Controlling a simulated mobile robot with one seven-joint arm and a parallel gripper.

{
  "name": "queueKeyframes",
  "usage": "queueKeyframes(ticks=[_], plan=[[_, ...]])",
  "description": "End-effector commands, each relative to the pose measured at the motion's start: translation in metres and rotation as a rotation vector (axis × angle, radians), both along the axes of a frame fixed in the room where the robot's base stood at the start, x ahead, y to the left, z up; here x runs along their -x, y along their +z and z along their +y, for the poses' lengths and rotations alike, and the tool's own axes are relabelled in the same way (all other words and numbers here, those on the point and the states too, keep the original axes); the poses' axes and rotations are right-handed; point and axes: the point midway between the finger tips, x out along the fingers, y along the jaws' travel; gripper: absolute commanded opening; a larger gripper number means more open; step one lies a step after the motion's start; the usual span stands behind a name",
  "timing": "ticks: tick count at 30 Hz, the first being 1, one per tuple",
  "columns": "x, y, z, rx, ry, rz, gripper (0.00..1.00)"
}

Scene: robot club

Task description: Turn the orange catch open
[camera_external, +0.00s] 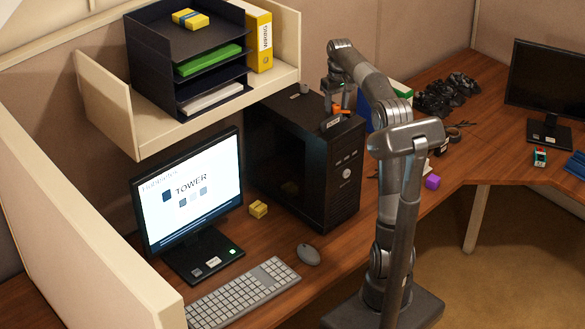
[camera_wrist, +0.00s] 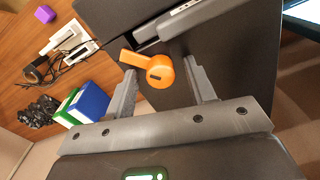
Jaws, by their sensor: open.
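The orange catch (camera_wrist: 158,70) lies on top of the black computer tower (camera_wrist: 185,92) in the wrist view, with its arm pointing toward the upper left of its round body. In the external view the orange catch (camera_external: 337,108) shows at the tower's top, partly hidden by my gripper. My gripper (camera_wrist: 162,80) is open, with one finger on each side of the catch. I cannot tell whether either finger touches it. The tower (camera_external: 300,165) stands upright on the desk.
A monitor (camera_external: 188,190) stands left of the tower, with a keyboard (camera_external: 243,293) and mouse (camera_external: 308,254) in front. A shelf (camera_external: 190,125) with black trays hangs above. Green and blue boxes (camera_wrist: 90,103), cables and a purple cube (camera_external: 432,182) lie to the right.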

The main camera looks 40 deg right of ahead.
Motion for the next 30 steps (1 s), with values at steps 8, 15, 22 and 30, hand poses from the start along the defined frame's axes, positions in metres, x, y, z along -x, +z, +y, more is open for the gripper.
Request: queueKeyframes(ticks=[8, 15, 22, 30], plan=[[0.000, 0.000, 0.000, 0.000, -0.265, 0.000, 0.50], [0.000, 0.026, 0.000, 0.001, -0.382, -0.005, 0.50], [0.000, 0.068, -0.001, 0.001, -0.380, -0.003, 0.50], [0.001, 0.106, -0.002, 0.001, -0.378, -0.003, 0.50]])
